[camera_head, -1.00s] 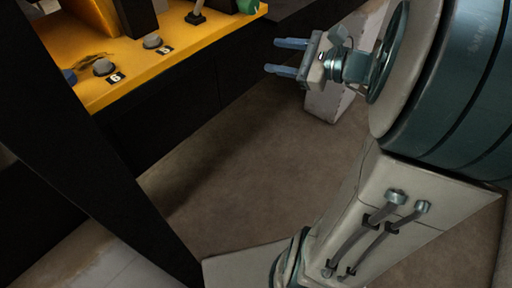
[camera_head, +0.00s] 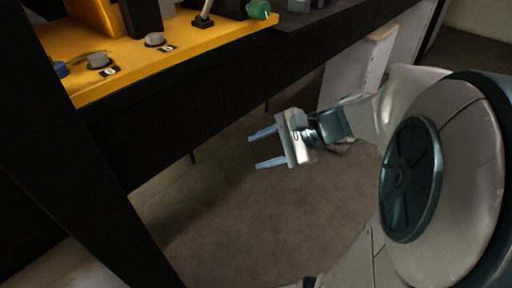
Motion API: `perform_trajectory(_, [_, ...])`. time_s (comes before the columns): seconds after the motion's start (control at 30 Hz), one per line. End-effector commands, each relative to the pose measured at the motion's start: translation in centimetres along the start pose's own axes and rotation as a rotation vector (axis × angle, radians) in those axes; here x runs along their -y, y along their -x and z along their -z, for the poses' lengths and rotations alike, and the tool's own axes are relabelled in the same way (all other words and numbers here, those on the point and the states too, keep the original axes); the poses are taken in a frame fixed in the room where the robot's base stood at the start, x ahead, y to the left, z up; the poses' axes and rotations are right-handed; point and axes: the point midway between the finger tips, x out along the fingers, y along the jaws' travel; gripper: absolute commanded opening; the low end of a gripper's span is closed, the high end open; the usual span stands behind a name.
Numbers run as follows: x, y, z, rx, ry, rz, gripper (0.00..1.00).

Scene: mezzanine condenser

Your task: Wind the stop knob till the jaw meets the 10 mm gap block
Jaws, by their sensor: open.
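My gripper (camera_head: 255,150) is open and empty. Its two pale blue fingers point left, in the open space in front of the bench and below its top. A green knob (camera_head: 258,9) sits at the right end of the yellow fixture (camera_head: 130,62), up and apart from the gripper. I cannot tell whether it is the stop knob. No jaw or gap block can be made out; the upper part of the fixture is cut off by the picture's top edge.
Two grey round knobs (camera_head: 98,60) (camera_head: 154,39) with number labels, a small lever (camera_head: 203,15) and a blue part (camera_head: 60,69) are on the yellow fixture. A dark post (camera_head: 75,150) stands at left. A white panel (camera_head: 355,70) stands behind my arm. The floor below is clear.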

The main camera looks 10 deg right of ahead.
Motion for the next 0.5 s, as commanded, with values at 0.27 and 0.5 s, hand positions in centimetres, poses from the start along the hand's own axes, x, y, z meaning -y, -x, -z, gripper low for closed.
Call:
perform_trajectory(0.27, [-1.6,-1.1,0.5,-0.017,0.048,-0.055,0.46])
perform_trajectory(0.5, [-1.6,-1.0,0.4,-0.017,0.049,-0.057,0.46])
